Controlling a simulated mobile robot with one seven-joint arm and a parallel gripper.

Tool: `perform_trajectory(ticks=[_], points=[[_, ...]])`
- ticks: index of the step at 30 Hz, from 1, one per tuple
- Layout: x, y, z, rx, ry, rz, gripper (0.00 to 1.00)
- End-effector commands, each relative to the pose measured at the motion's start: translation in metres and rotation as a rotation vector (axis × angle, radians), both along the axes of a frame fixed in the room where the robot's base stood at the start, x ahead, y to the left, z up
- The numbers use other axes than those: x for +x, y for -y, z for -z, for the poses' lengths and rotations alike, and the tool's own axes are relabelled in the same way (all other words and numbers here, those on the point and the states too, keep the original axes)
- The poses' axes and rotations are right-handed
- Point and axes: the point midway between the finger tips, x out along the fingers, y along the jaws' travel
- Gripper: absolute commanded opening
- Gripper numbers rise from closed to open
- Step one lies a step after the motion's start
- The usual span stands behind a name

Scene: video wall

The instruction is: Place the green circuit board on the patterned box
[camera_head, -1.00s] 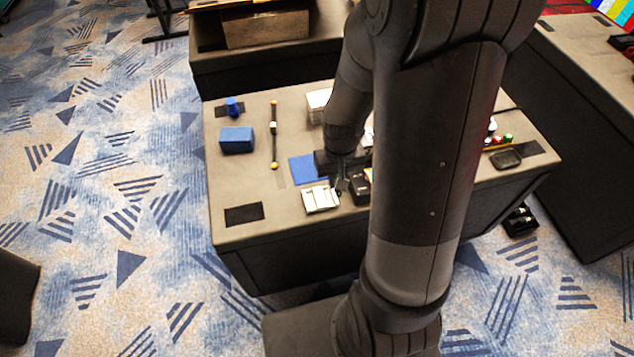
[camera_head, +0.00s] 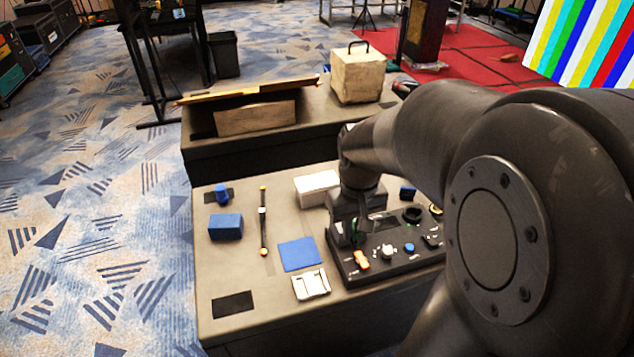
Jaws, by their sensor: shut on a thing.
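My gripper (camera_head: 355,240) points down over the left part of a black tray on the near table. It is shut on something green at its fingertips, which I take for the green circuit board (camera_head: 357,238). Only a sliver of the board shows; the fingers hide the rest. I cannot tell whether it touches the tray. No box shows a clear pattern, so I cannot tell which is the patterned box. A white box (camera_head: 312,190) stands behind and left of my gripper, and a blue box (camera_head: 225,227) stands at the table's left.
The black tray (camera_head: 350,277) holds several small parts. A blue mat (camera_head: 299,254), a silver bracket (camera_head: 311,285) and a thin rod (camera_head: 263,222) lie left of it. A cream case (camera_head: 358,75) and an open cardboard box (camera_head: 255,117) stand on the back table.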

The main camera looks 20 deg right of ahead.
Motion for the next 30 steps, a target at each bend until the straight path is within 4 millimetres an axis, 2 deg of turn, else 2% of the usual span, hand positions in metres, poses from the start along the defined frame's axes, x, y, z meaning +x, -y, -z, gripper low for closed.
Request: perform_trajectory(ticks=[1, 8, 14, 23, 30], points=[[0.001, 0.000, -0.011, -0.001, 0.005, 0.000, 0.00], [0.040, 0.014, -0.015, -0.002, -0.001, 0.004, 0.00], [0.082, 0.031, -0.022, -0.003, -0.001, 0.006, 0.00], [0.171, 0.072, -0.024, -0.002, -0.002, 0.008, 0.00], [0.234, 0.107, -0.015, -0.001, -0.002, 0.004, 0.00]])
